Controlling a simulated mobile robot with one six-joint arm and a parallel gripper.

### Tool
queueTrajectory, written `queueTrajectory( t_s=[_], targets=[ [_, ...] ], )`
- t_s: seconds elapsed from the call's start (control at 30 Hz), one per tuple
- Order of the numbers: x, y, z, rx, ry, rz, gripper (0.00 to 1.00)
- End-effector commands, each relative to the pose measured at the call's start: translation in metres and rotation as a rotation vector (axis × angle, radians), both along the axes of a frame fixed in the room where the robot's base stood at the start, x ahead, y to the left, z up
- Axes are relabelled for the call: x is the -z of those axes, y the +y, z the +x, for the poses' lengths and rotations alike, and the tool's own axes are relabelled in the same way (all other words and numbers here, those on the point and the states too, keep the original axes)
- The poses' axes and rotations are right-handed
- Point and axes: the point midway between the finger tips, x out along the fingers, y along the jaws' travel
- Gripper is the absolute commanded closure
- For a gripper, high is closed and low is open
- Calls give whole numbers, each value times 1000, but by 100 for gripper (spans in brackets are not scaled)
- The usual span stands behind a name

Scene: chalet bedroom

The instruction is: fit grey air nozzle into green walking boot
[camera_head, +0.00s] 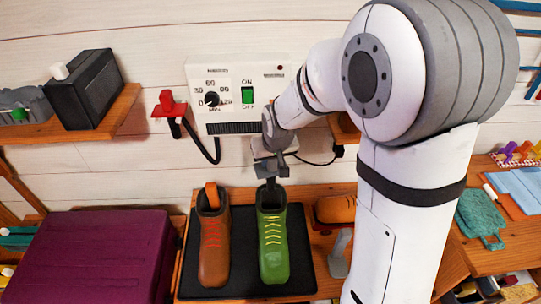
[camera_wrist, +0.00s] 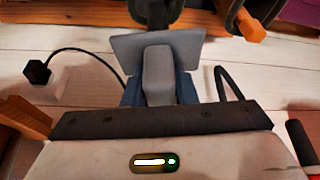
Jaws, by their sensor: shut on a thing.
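The green walking boot (camera_head: 274,252) stands upright on a black mat (camera_head: 240,284), toe toward me, with yellow laces. My gripper (camera_head: 270,170) is above its collar, pointing down. It is shut on the grey air nozzle, whose grey block and wide plate (camera_wrist: 157,75) show between the fingers in the wrist view. A dark lower end of the nozzle reaches down to the boot's opening in the head view. I cannot tell how deep it sits inside. In the wrist view the dark opening lies at the top edge, mostly hidden behind the nozzle.
A brown boot (camera_head: 213,250) with an orange tab stands close left of the green one. A white control panel (camera_head: 226,84) hangs on the wall behind, with a red piece (camera_head: 168,104) and hose beside it. A purple box (camera_head: 95,255) is left; another brown shoe (camera_head: 333,209) is right.

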Motion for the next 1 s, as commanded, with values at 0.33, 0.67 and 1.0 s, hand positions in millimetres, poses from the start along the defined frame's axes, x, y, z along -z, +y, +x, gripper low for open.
queueTrajectory(
  t_s=[0.33, 0.67, 1.0],
  targets=[
    [41, -1, 0, 2, 0, 0, 100],
    [74, -1, 0, 2, 1, 0, 100],
    [105, -2, 1, 3, 0, 0, 100]
  ],
)
